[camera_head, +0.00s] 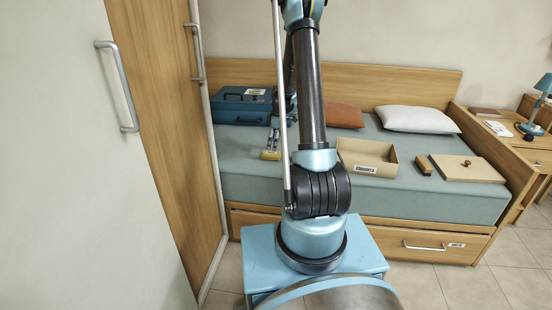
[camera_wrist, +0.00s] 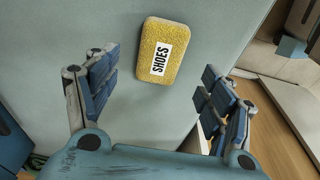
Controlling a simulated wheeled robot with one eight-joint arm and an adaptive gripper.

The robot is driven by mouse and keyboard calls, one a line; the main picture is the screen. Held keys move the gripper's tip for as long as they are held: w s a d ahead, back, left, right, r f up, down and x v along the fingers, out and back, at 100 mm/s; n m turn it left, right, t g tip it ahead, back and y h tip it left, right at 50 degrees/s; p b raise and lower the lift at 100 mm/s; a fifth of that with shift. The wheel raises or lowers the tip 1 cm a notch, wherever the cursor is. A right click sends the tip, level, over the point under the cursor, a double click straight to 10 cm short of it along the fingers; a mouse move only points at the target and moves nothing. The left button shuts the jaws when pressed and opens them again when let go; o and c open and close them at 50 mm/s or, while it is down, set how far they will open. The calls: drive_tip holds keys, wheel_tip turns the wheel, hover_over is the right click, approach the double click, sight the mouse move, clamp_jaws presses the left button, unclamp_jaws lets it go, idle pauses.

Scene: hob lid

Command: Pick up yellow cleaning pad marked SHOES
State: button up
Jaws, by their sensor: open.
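The yellow cleaning pad (camera_wrist: 170,73) has rounded corners and a white label reading SHOES. In the wrist view it lies on the grey-green bed cover, between and slightly beyond my fingertips. My gripper (camera_wrist: 160,64) is open, with one finger on each side and nothing held. Neither finger appears to touch the pad. In the head view, a small yellow patch that looks like the pad (camera_head: 270,155) shows on the bed, just below my gripper (camera_head: 272,143), partly hidden by my arm.
A blue case (camera_head: 240,104) stands at the bed's back left. An open tan box (camera_head: 367,158) with a label, a small brown block (camera_head: 424,165) and a flat tan lid (camera_head: 466,169) lie to the right. A wooden cabinet (camera_head: 150,90) stands close on the left.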

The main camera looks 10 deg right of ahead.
sight(271, 153)
drive_tip(key=shift+a+f, duration=0.25)
drive_tip(key=shift+f, duration=1.05)
drive_tip(key=shift+a+f, duration=0.2)
drive_tip(key=shift+f, duration=1.1)
drive_tip(key=shift+c, duration=0.2)
drive_tip(key=c, duration=1.1)
